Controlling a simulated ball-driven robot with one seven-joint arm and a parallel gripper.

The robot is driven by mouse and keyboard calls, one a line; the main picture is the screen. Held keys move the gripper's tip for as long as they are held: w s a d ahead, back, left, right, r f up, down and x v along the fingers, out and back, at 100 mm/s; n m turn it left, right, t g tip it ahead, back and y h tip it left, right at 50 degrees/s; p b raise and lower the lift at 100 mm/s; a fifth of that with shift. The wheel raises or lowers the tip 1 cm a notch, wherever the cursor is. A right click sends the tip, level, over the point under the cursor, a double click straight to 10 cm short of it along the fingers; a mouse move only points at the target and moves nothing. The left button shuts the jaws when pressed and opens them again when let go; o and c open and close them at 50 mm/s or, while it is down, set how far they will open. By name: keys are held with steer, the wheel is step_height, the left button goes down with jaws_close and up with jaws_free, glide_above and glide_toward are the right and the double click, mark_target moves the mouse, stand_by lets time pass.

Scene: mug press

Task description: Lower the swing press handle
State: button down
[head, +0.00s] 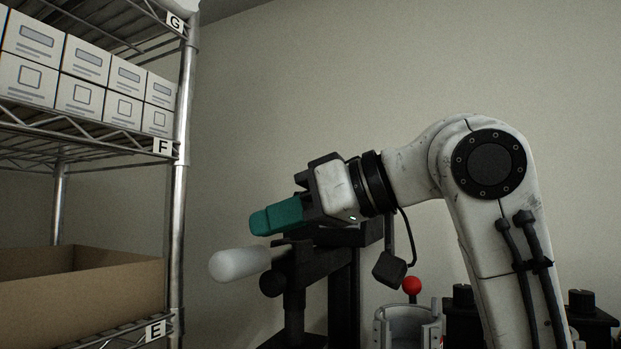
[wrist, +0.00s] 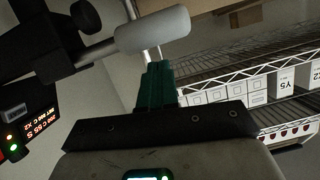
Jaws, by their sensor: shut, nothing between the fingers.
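The press handle has a pale grey-white grip (head: 240,263) that sticks out to the left from the black press (head: 345,290). In the wrist view the grip (wrist: 153,30) lies just beyond my fingertips, on a metal rod that joins the black press parts. My gripper (head: 262,222) has green fingers, shut and empty, pointing left and slightly down. In the head view the fingers appear just above the grip. It also shows in the wrist view (wrist: 157,70). I cannot tell whether the fingers touch the grip. Part of the press is hidden behind my arm.
A wire shelf rack (head: 183,100) stands at the left with white boxes (head: 75,75) and an open cardboard box (head: 80,285). A red-knobbed lever (head: 411,285) and a grey cup-shaped holder (head: 405,325) are near my arm. A lit display (wrist: 28,125) shows in the wrist view.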

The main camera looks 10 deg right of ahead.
steer(key=shift+s+a+f+n+t+b, duration=0.2)
steer(key=shift+f+n+b, duration=0.15)
steer(key=shift+f, duration=0.25)
steer(key=shift+s+a+f+n+t+b, duration=0.1)
steer(key=shift+f+n+t+b, duration=0.15)
steer(key=shift+f+n, duration=0.3)
steer(key=shift+f, duration=0.1)
